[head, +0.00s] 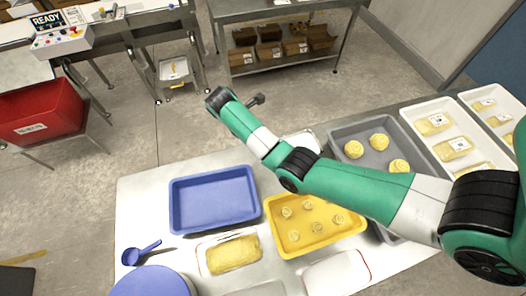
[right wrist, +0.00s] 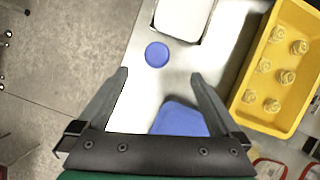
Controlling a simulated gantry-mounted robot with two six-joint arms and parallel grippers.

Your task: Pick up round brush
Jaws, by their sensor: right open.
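A small round blue disc (right wrist: 157,54), which looks like the round brush seen from above, lies on the pale table near its edge in the right wrist view. It is just beyond my right gripper (right wrist: 160,75), whose fingers are spread wide with nothing between them. I cannot tell the height gap. In the head view my green right arm reaches across from the right, with the right gripper (head: 257,100) past the far table edge in the picture. The brush is not visible there, probably behind the arm. My left gripper is not in view.
A blue tray (head: 173,206) and a yellow tray (head: 275,239) with several pasta nests are on the table. A blue scoop (head: 140,253) lies at left. A grey tray (head: 342,134) and white trays (head: 408,116) are at right. A white tray (right wrist: 158,14) lies beyond the brush.

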